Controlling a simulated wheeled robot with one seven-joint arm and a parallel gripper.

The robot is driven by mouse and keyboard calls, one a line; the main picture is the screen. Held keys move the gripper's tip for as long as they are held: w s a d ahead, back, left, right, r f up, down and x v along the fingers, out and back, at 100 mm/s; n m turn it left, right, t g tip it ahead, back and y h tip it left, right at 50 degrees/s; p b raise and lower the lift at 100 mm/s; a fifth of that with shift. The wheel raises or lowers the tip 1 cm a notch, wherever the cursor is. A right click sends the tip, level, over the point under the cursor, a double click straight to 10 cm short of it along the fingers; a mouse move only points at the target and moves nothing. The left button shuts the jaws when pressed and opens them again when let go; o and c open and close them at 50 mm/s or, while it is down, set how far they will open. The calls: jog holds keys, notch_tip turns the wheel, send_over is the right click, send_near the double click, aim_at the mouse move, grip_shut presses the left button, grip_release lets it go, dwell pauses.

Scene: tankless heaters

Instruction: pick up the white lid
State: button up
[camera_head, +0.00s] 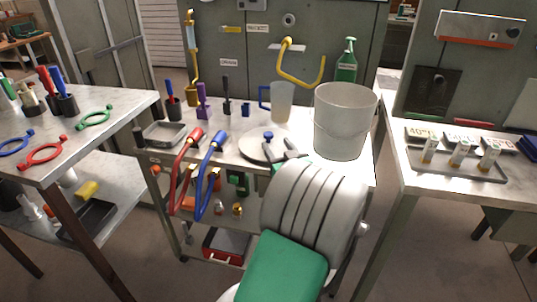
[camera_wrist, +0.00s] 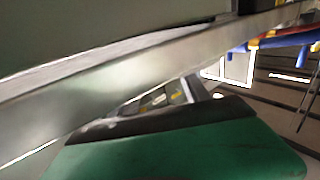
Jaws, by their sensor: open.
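The white lid (camera_head: 252,148) is a flat round disc with a small blue knob on top. It lies on the middle cart's top in the head view, left of the white bucket. My gripper (camera_head: 280,145) is open, with its dark fingers at the lid's right side in that view. The fingers and my arm hide part of the lid's right and near edge. I cannot tell whether the fingers touch it. The lid cannot be made out in the wrist view.
The white bucket (camera_head: 345,120) stands close on the right, with a clear pitcher (camera_head: 282,103) behind. Red (camera_head: 183,170) and blue (camera_head: 208,175) hooked tubes hang at the cart's front. A grey tray (camera_head: 165,134) sits left. A pale metal edge (camera_wrist: 130,75) crosses the wrist view.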

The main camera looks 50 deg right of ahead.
aim_at(270, 138)
jog(key=x, duration=0.6)
jog(key=shift+w+a+r, duration=0.25)
jog(key=shift+w+r, duration=0.1)
jog(key=shift+c, duration=0.5)
grip_shut()
